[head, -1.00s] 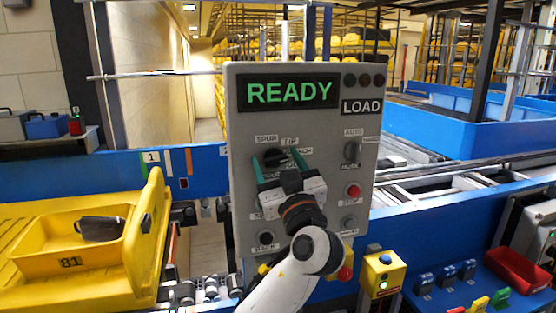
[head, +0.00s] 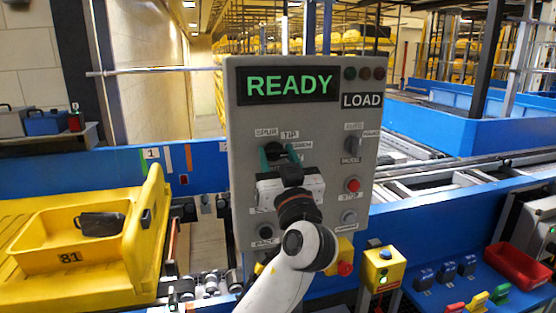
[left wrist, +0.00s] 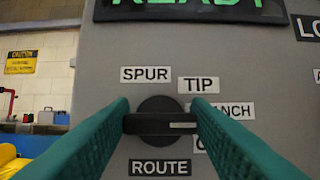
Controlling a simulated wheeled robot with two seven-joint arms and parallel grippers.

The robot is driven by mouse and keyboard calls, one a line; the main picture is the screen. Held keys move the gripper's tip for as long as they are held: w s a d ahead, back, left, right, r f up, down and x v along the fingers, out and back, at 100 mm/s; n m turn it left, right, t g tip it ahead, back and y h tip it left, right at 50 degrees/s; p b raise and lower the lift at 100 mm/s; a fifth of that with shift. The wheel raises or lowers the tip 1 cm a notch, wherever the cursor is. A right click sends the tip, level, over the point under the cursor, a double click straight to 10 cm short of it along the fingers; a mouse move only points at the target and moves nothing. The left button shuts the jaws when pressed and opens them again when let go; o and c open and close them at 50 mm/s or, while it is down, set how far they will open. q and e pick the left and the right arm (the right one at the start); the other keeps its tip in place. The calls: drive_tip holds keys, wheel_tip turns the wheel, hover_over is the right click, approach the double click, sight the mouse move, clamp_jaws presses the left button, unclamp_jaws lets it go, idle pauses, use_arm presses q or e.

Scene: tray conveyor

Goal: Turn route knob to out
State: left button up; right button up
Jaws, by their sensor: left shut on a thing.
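The route knob (left wrist: 160,105) is a dark round knob with a bar grip, above a ROUTE label (left wrist: 160,168). Its bar lies level, its white mark at the right end. SPUR and TIP labels sit above it; a partly hidden BRANCH label is to the right. Below that, a label starting with O (left wrist: 196,140) is mostly covered by a finger. My left gripper (head: 279,155) has its teal fingers on both sides of the knob, shut on the bar's ends; the fingers also show in the left wrist view (left wrist: 160,123). My right gripper is out of view.
The grey panel (head: 240,120) shows a green READY display (head: 288,84) and a LOAD label. Another knob (head: 352,146) and a red STOP button (head: 353,185) are on its right. A yellow tray (head: 50,235) marked 81, holding a dark item, stands left.

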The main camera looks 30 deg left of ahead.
use_arm(q)
drive_tip(key=m+t, duration=0.1)
drive_tip(key=m+h, duration=0.1)
drive_tip(key=m, duration=0.1)
drive_tip(key=shift+m+t+h+p, duration=0.3)
drive_tip(key=shift+t+p, duration=0.1)
drive_tip(key=m+h+p, duration=0.1)
drive_tip(key=m+p, duration=0.1)
drive_tip(key=m, duration=0.1)
drive_tip(key=shift+r+m+t, duration=0.1)
drive_tip(key=shift+m+t, duration=0.2)
drive_tip(key=shift+m+h+p, duration=0.4)
drive_tip(key=shift+m+h, duration=0.2)
drive_tip(key=shift+m, duration=0.2)
drive_tip(key=shift+t, duration=0.3)
drive_tip(key=o, duration=1)
